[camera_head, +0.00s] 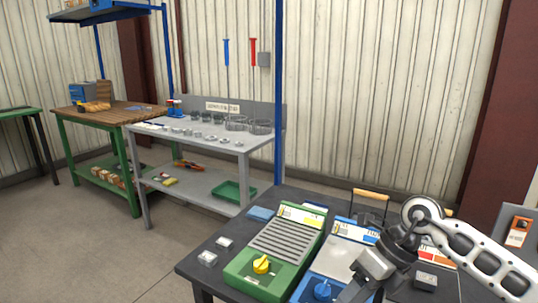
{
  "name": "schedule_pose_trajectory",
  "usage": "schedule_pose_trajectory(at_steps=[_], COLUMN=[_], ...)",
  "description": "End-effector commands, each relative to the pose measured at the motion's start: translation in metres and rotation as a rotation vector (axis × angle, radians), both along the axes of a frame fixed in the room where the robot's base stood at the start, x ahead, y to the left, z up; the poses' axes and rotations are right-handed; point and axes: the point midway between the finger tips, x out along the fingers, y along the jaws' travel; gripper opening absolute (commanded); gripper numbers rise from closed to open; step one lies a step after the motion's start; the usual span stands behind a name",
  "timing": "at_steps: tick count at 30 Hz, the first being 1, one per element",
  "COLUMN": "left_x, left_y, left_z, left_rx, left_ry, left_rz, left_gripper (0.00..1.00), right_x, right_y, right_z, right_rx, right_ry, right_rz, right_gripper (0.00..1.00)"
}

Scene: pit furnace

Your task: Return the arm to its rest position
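My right arm comes in from the right edge, with white links bent at a round joint. Its dark wrist leads down to my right gripper (358,286), which hangs over the front part of the dark table (205,262), in front of the blue device. The fingertips run toward the bottom edge of the view, so I cannot tell whether they are open or hold anything. My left arm and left gripper are not in view.
A green device (285,250) with a yellow knob (261,264) and a blue device (345,256) with a blue knob (322,290) stand on the table near the arm. A grey shelf bench (205,150) and wooden workbench (115,113) stand behind. Floor at left is clear.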

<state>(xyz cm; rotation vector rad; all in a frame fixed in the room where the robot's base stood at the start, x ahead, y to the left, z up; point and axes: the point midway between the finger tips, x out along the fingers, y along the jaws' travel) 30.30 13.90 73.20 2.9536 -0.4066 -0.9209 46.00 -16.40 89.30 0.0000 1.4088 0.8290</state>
Motion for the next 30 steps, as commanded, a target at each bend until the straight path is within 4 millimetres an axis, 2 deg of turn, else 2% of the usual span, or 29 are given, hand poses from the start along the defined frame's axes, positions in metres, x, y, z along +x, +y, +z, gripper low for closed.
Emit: schedule_pose_trajectory(at_steps=[1, 4, 6, 9, 11, 13, 14, 17, 18, 21, 24, 26, 27, 30], left_x=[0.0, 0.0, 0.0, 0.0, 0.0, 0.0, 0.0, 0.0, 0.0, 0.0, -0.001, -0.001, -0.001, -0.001], left_y=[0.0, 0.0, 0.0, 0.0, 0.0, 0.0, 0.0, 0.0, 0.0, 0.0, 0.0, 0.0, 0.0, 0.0], left_z=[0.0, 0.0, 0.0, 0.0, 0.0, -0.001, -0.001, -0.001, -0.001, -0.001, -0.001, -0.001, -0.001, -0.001], left_rx=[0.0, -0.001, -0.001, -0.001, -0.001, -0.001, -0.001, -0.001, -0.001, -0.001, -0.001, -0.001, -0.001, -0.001], left_ry=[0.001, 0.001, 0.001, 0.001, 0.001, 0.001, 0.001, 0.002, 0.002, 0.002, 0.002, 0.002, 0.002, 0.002], left_rz=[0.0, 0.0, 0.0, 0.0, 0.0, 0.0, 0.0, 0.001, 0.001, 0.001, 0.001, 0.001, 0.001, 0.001], left_gripper=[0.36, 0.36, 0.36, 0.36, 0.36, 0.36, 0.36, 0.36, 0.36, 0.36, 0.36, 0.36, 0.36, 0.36], right_x=[-0.018, -0.048, -0.061, -0.061, -0.054, -0.044, -0.041, -0.043, -0.051, -0.082, -0.115, -0.133, -0.141, -0.154], right_y=[0.039, 0.108, 0.14, 0.154, 0.146, 0.127, 0.116, 0.077, 0.063, 0.04, 0.03, 0.027, 0.026, 0.025], right_z=[-0.008, 0.005, 0.025, 0.052, 0.057, 0.049, 0.04, -0.01, -0.036, -0.09, -0.128, -0.143, -0.15, -0.16], right_rx=[0.168, 0.559, 0.838, 1.189, 1.361, 1.52, 1.571, 1.661, 1.658, 1.589, 1.484, 1.425, -1.384, -1.288], right_ry=[0.039, 0.132, 0.223, 0.378, 0.485, 0.619, 0.68, 0.895, 0.981, 1.159, 1.294, 1.354, -1.375, -1.371], right_rz=[0.01, -0.057, -0.174, -0.432, -0.634, -0.909, -1.036, -1.498, -1.683, -2.052, -2.309, -2.414, 2.45, 2.436], right_gripper=[0.53, 0.53, 0.53, 0.53, 0.53, 0.53, 0.53, 0.53, 0.53, 0.53, 0.53, 0.53, 0.53, 0.53])
